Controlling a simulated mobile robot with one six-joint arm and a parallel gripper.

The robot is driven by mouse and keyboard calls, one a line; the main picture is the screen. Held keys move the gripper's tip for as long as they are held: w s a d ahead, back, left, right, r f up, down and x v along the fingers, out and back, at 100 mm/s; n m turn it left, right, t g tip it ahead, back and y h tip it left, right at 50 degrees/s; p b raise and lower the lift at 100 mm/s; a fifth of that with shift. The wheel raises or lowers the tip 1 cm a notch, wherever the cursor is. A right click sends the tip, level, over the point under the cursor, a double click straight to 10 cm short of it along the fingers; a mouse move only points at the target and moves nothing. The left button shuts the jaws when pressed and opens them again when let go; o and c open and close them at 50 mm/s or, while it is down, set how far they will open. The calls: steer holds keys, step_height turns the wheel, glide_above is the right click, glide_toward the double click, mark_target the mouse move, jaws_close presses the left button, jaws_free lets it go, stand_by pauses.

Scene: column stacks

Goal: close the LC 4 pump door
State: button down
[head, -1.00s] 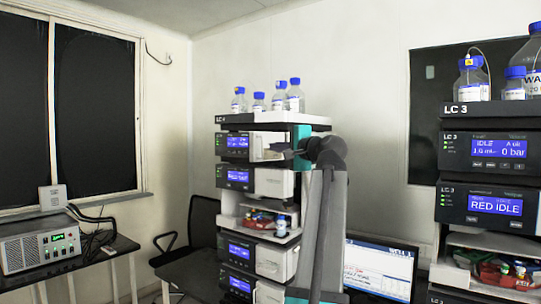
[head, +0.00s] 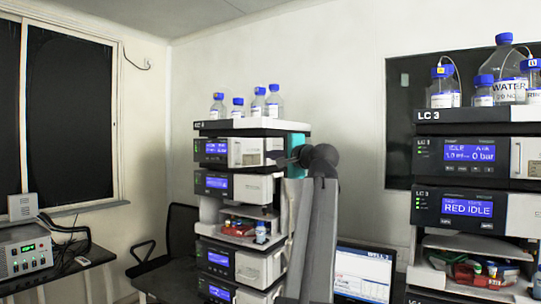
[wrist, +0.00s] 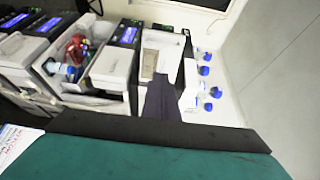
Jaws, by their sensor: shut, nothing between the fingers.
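The LC 4 stack (head: 212,124) stands left of centre in the head view. Its top module, the pump (head: 213,151), has a lit blue display at left and a pale front section (head: 246,152) at right. The pump also shows in the wrist view, turned sideways, with a beige panel (wrist: 149,63) in a white surround. I cannot tell the door's exact angle. My gripper (head: 284,161) is shut and empty, at the right edge of the pump front. In the wrist view its dark fingers (wrist: 163,90) overlap the pump's near side; contact cannot be told.
Several blue-capped bottles (head: 258,101) stand on top of the stack. Below the pump are another module (head: 252,187) and an open tray bay (head: 240,228). A monitor (head: 362,275) stands at lower right, and the LC 3 stack (head: 470,116) is further right.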

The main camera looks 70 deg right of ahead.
steer(key=w+d+p, duration=0.4)
steer(key=w, duration=0.6)
steer(key=shift+w, duration=0.35)
steer(key=shift+d+f, duration=0.1)
